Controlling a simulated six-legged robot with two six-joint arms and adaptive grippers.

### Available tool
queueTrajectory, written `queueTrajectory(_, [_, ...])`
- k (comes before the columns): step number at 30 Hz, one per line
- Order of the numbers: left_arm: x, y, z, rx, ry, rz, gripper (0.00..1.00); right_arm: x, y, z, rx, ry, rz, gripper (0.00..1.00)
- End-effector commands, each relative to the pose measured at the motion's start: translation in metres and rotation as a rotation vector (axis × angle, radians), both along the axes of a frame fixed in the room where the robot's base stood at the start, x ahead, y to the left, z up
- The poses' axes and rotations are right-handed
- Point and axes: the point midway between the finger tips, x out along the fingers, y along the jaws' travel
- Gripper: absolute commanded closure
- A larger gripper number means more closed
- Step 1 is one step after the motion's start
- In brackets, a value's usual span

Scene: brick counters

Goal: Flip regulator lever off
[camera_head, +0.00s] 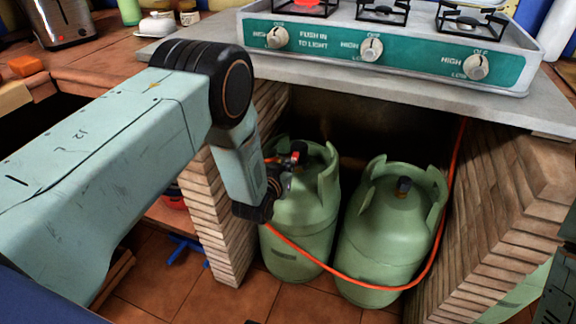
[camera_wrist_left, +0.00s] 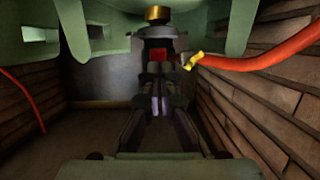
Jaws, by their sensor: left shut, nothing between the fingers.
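The regulator (camera_head: 299,149), black with red parts, sits on top of the left green gas cylinder (camera_head: 300,235). In the left wrist view the grey regulator (camera_wrist_left: 158,32) has a brass top, with a red part (camera_wrist_left: 158,55) below it that may be the lever. My left gripper (camera_head: 285,172) is at the cylinder's collar, close beside the regulator. In the left wrist view its fingers (camera_wrist_left: 160,78) are shut and empty, pointing at the red part; I cannot tell if they touch. The lever's position is unclear. My right gripper is not in view.
An orange hose (camera_head: 368,287) loops in front of both cylinders and up the right side. A second green cylinder (camera_head: 385,240) stands on the right. Brick walls (camera_head: 215,215) flank the recess, and a stove (camera_head: 390,45) stands on the counter above.

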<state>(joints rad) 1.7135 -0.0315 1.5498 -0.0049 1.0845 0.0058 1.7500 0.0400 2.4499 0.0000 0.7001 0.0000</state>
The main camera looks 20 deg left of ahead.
Motion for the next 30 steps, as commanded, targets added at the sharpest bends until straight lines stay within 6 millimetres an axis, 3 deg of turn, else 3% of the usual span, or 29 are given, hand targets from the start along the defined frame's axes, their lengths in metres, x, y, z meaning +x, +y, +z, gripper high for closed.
queueTrajectory(12, [-0.001, 0.0, 0.016, 0.0, 0.0, 0.0, 1.0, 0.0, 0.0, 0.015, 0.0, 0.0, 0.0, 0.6])
queueTrajectory(30, [-0.002, 0.0, 0.012, 0.0, 0.001, -0.001, 1.0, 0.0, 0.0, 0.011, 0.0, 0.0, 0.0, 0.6])
